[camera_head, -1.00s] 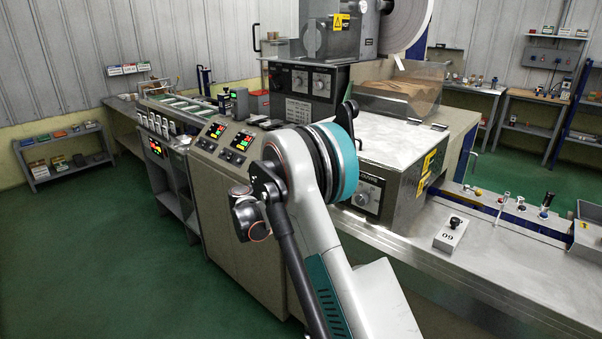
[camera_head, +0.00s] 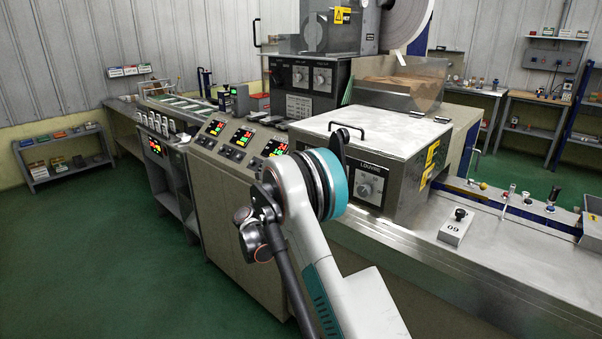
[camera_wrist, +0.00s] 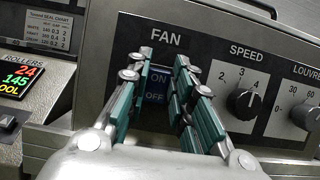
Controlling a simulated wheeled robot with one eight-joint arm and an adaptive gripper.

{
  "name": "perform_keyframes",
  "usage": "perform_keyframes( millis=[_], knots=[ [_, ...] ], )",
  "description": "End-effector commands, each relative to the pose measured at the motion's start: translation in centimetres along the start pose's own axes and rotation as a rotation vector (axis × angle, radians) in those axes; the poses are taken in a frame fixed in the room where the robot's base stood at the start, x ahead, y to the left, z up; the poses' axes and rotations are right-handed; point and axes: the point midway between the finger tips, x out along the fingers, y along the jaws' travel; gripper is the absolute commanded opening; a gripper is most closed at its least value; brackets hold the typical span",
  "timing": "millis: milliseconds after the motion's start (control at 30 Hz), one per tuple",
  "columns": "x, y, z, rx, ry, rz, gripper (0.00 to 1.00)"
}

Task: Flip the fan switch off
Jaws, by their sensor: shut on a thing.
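The fan switch (camera_wrist: 156,86) is a dark blue plate marked ON and OFF under the word FAN, on the grey front panel in the wrist view. My gripper (camera_wrist: 163,62) reaches up to this panel, with one teal-padded finger on each side of the switch. The fingers are shut on the switch, and their tips lie just below the FAN label. The fingers hide the switch's side edges, and its tilt cannot be told. In the head view, my arm hides the gripper and the switch.
The speed knob (camera_wrist: 243,103) is right of the fingers, and the louvre knob (camera_wrist: 312,115) is farther right. A rollers display (camera_wrist: 20,77) is at the left. In the head view, the box lid (camera_head: 385,132) has a black handle, and the steel bench (camera_head: 420,255) has free room.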

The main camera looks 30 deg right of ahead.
Motion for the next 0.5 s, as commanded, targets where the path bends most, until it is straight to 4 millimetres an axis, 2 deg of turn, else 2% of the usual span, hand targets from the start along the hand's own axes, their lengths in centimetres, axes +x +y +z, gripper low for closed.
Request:
perform_keyframes(
  millis=[333, 367, 400, 433, 500],
  knots=[
    [-0.04, 0.02, 0.02, 0.001, -0.011, 0.001, 0.00],
    [-0.04, 0.02, 0.02, 0.001, -0.011, 0.001, 0.28],
    [-0.04, 0.02, 0.01, 0.001, -0.011, 0.001, 0.37],
    [-0.05, 0.02, 0.01, 0.001, -0.011, 0.001, 0.42],
    [-0.05, 0.02, 0.01, 0.001, -0.010, 0.001, 0.42]
  ],
)
